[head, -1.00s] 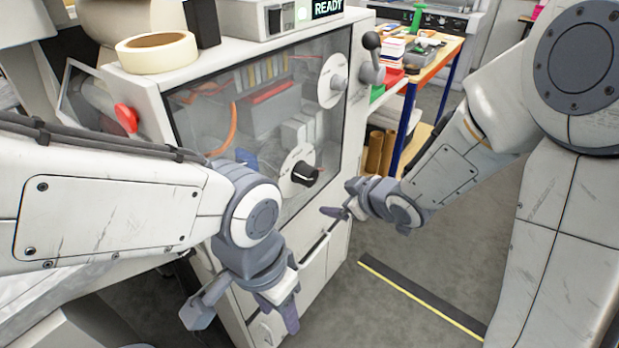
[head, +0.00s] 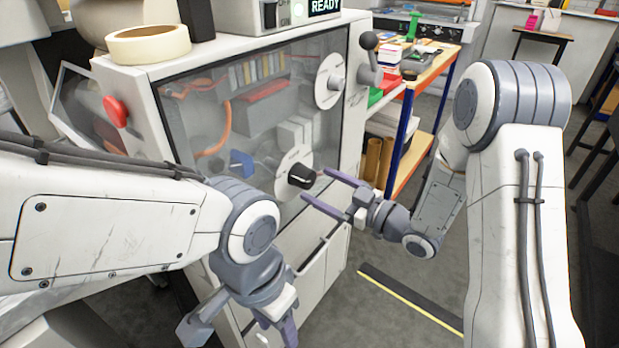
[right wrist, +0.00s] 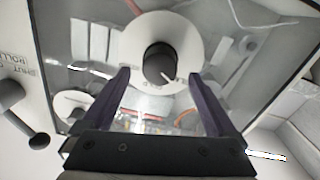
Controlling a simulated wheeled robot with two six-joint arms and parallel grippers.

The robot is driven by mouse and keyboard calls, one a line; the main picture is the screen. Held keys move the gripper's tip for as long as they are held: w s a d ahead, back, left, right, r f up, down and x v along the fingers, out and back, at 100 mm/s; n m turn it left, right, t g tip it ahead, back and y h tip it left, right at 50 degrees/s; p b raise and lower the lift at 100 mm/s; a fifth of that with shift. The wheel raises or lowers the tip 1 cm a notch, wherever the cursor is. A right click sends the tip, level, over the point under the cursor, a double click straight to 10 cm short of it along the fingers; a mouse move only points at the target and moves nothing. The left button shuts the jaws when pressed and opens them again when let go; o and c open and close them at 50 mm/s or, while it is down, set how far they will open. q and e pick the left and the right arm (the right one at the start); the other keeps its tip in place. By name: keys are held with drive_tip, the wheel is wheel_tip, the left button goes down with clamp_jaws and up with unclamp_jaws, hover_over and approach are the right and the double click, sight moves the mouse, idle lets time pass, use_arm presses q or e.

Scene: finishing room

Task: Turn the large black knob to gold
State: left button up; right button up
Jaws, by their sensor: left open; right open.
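The large black knob (head: 302,176) sits on a white round dial plate (head: 287,165) low on the cabinet's glass front. In the right wrist view the knob (right wrist: 160,64) shows ahead, between and beyond the fingers, with a white pointer line on it. No gold mark can be made out. My right gripper (head: 316,183) is open and empty, its fingertips close to the knob; the right wrist view also shows the open fingers (right wrist: 160,85). I cannot tell whether they touch it. My left gripper (head: 235,338) is open and empty, low in front of the cabinet.
A smaller knob on a white dial (head: 330,82) is higher on the glass. A lever with a dark ball (head: 369,42) is on the cabinet's right, a red knob (head: 116,111) on its left. A tape roll (head: 148,43) lies on top. Floor is free at right.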

sight(311, 181)
drive_tip(key=shift+x, duration=2)
drive_tip(key=c, duration=1.4)
drive_tip(key=shift+o, duration=0.2)
